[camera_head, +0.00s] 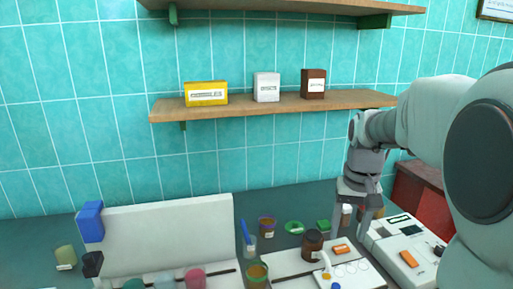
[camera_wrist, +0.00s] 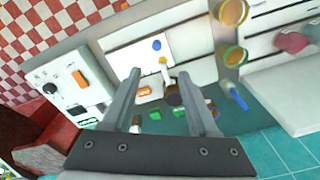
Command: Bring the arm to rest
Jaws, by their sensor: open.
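My arm reaches in from the right of the head view. My gripper (camera_head: 353,220) points down over the counter, near the back beside a white device. Its two fingers are apart. In the wrist view, my gripper (camera_wrist: 160,78) is open, with nothing held between the fingers. A small bottle with a white cap (camera_head: 347,214) shows near the fingers in the head view; I cannot tell whether they touch it. A dark brown jar (camera_head: 312,242) stands to the left of the gripper, apart from it.
A white device (camera_head: 405,248) stands close on the right. A wooden shelf (camera_head: 240,109) with boxes hangs above. Dark counter shows between the items.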

